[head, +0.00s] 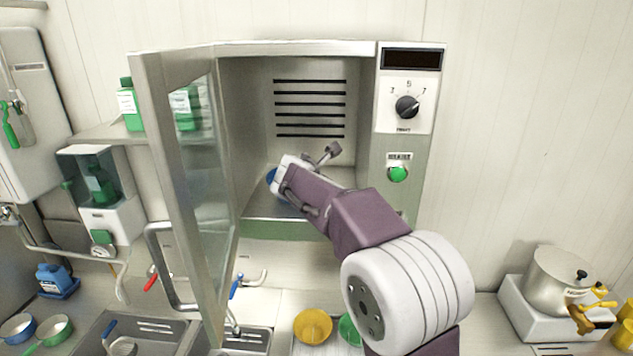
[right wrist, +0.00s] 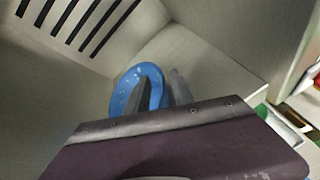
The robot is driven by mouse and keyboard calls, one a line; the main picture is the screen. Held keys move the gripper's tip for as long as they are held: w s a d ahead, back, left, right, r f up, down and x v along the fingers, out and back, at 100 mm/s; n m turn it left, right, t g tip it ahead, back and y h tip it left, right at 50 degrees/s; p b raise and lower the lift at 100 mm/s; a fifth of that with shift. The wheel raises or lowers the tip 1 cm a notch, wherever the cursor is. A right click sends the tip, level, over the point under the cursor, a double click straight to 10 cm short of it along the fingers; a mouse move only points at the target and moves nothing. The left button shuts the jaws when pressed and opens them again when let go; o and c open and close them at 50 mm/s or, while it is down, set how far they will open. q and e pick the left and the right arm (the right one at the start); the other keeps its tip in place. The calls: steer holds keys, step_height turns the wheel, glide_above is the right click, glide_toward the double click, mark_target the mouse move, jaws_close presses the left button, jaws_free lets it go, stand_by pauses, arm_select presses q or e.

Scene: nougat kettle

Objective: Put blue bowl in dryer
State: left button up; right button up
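The blue bowl (head: 271,176) is inside the dryer (head: 411,180), low and left of my right gripper, which hides most of it in the head view. In the right wrist view the bowl (right wrist: 124,92) is tilted towards me. My right gripper (right wrist: 162,90) has its two fingers parted, one over the bowl's inside and one outside, with the rim between them. A narrow gap shows beside the outer finger. I cannot tell if the bowl rests on the dryer floor. My left gripper is not in view.
The dryer's glass door (head: 198,180) stands open on the left. A green button (head: 398,174) and a dial (head: 406,107) are on the right panel. Below are a yellow bowl (head: 313,326) and a green bowl (head: 350,330). A pot (head: 557,280) stands far right.

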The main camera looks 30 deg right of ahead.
steer(key=b+v, duration=0.2)
steer(key=v, duration=0.7)
steer(key=shift+s+a, duration=0.25)
steer(key=shift+a, duration=0.1)
steer(key=shift+w, duration=0.2)
steer(key=s+a+f+m+g+y, duration=0.2)
steer(key=f+m, duration=0.1)
steer(key=f, duration=0.5)
steer(key=s+a+f+m+g+y, duration=0.1)
steer(key=s+a+f+m, duration=0.2)
steer(key=f, duration=0.6)
steer(key=s+f+m+g+y, duration=0.2)
steer(key=f+m, duration=0.2)
steer(key=f, duration=0.4)
steer(key=s+a+f+m+g+y, duration=0.2)
steer(key=s+a+f+m+g, duration=0.2)
steer(key=s+f+m, duration=0.9)
steer(key=shift+s+a+m+y, duration=0.25)
steer(key=shift+s+m+y, duration=0.05)
steer(key=shift+s, duration=0.15)
